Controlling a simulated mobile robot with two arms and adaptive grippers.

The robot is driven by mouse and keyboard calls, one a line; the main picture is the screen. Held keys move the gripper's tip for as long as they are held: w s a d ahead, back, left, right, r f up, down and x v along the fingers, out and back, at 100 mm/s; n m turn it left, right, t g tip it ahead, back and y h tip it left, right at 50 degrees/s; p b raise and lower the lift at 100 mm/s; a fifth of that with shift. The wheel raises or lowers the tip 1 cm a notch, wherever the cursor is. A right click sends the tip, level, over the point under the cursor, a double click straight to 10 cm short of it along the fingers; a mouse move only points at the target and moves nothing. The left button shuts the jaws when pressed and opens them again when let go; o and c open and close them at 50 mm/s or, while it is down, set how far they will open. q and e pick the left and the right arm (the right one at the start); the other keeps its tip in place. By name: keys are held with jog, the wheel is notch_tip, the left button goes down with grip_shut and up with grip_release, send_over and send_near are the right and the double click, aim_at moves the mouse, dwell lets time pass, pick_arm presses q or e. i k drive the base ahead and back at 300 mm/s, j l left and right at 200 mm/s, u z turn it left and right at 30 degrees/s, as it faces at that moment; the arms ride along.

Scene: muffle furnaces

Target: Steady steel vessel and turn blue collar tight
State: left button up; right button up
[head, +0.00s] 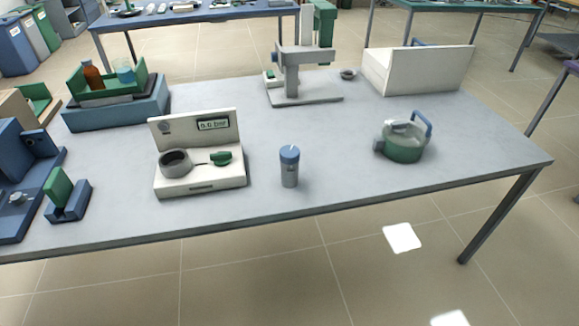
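A small steel-grey vessel (289,177) stands upright near the front edge of the table, right of centre. A blue collar (289,153) sits on its top, with a small pale mark on it. I cannot tell how tightly the collar is seated. Neither of my grippers is in the head view, and nothing touches the vessel.
A white device with a display (199,180) stands just left of the vessel. A green kettle-like pot with blue handle (404,143) is to the right. A grey press-like stand (303,98) and a white box (418,75) are behind. The tabletop (340,165) around the vessel is clear.

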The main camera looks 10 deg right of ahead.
aim_at(288, 154)
jog(key=i+l, duration=0.55)
jog(key=l, duration=0.15)
jog(key=i, duration=0.7)
